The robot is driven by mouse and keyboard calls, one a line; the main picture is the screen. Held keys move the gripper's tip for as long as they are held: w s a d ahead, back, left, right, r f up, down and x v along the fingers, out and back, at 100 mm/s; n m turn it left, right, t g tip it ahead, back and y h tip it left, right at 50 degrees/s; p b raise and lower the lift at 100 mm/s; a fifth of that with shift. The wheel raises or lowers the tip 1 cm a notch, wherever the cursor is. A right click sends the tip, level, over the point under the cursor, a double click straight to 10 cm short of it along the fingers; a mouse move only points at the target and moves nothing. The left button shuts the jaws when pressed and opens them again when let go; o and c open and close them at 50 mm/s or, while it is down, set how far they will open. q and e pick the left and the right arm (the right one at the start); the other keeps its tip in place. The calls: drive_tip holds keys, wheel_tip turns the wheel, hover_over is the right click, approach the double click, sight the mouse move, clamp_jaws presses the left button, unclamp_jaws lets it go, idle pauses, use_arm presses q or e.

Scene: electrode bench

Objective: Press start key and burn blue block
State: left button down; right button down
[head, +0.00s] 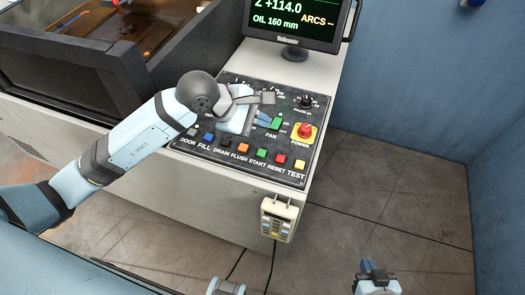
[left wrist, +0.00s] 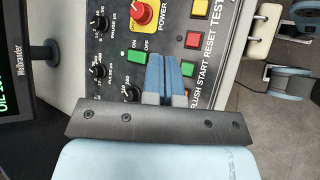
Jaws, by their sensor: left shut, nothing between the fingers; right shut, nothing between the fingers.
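The green START key (head: 262,154) is in the lower row of the sloped control panel (head: 232,172), between the orange FLUSH key (head: 243,148) and the red RESET key (head: 281,159). My left gripper (head: 267,119) is shut and empty over the panel, near the FAN switch and up the panel from START. In the left wrist view its blue fingertips (left wrist: 163,72) are together, just left of the START key (left wrist: 190,68). I cannot tell how high they are. My right gripper (head: 371,268) is shut and empty over the floor. I cannot make out a blue block.
A red POWER knob on yellow (head: 305,132) is at the panel's right. The monitor (head: 293,25) behind shows "OIL 160 mm" and "ARCS --". The dark-walled tank (head: 130,75) is at upper left. A handset (head: 277,220) hangs on the front. Right floor is open.

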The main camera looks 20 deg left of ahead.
use_arm(q)
drive_tip(key=shift+f, duration=0.1)
drive_tip(key=b, duration=0.4)
hover_over(261, 154)
wheel_tip(261, 154, down, 8)
drive_tip(key=shift+r, duration=0.1)
drive_tip(key=shift+f+b, duration=0.45)
drive_tip(key=shift+b, duration=0.15)
drive_tip(key=shift+f, duration=0.1)
idle(1.4)
drive_tip(key=shift+f+b, duration=0.3)
drive_tip(key=shift+b, duration=0.2)
